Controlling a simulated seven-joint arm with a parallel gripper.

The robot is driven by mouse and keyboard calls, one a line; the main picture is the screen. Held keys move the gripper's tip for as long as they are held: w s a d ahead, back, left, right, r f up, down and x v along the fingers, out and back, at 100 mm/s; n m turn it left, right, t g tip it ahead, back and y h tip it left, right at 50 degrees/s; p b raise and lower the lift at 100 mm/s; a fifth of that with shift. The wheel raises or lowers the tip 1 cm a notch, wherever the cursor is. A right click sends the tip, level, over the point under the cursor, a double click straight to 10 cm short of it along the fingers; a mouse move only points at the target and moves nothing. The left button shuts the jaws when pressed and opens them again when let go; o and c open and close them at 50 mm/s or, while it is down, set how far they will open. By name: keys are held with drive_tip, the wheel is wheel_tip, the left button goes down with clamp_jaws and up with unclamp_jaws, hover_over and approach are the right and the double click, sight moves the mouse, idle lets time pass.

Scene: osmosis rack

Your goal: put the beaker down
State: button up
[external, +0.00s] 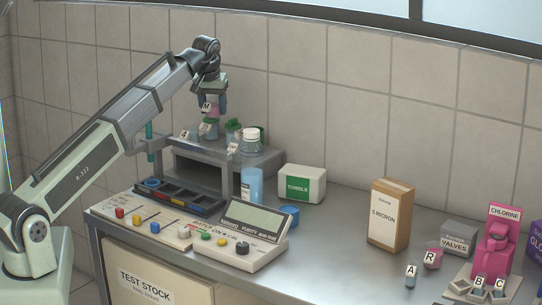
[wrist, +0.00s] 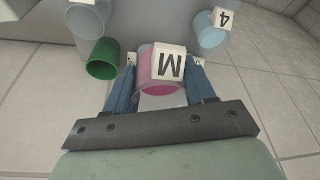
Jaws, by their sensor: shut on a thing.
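The beaker labelled M (wrist: 158,91), with pink contents, is between the fingers of my gripper (wrist: 163,72). In the external view my gripper (external: 213,103) is shut on this beaker, above the left part of the grey rack (external: 205,154). A small container labelled 4 (external: 188,133) stands on the rack to the left of it, and shows at upper right in the wrist view (wrist: 211,31). A green container (wrist: 103,60) is on the other side. Whether the held beaker's base touches the rack cannot be told.
A clear jar (external: 251,142) stands at the rack's right end. A blue container (external: 252,184) is on the counter below. A towels box (external: 302,184) stands to the right. A control panel (external: 155,226) and a meter (external: 244,240) lie in front.

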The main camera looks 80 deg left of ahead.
wheel_tip(320, 180, up, 3)
drive_tip(key=shift+w+a+r, duration=0.1)
drive_tip(key=w+d+m+t, duration=0.1)
drive_tip(key=w+d+m, duration=0.3)
drive_tip(key=w+d, duration=1.3)
drive_tip(key=m+h, duration=0.2)
drive_tip(key=m, duration=0.3)
hover_over(351, 224)
drive_tip(key=shift+t, duration=0.4)
drive_tip(key=shift+s+d+f, duration=0.1)
drive_tip(key=shift+s+f, duration=0.05)
drive_tip(key=shift+f, duration=3.6)
drive_tip(key=shift+s+d+f, duration=0.1)
drive_tip(key=shift+s+f, duration=0.1)
drive_tip(key=shift+f, duration=3.5)
drive_tip(key=shift+s+d+f, duration=0.1)
drive_tip(key=shift+s+f, duration=0.05)
drive_tip(key=shift+f, duration=3.6)
drive_tip(key=shift+f, duration=0.15)
drive_tip(key=o, duration=1)
drive_tip(key=shift+o, duration=0.2)
drive_tip(key=v, duration=1.2)
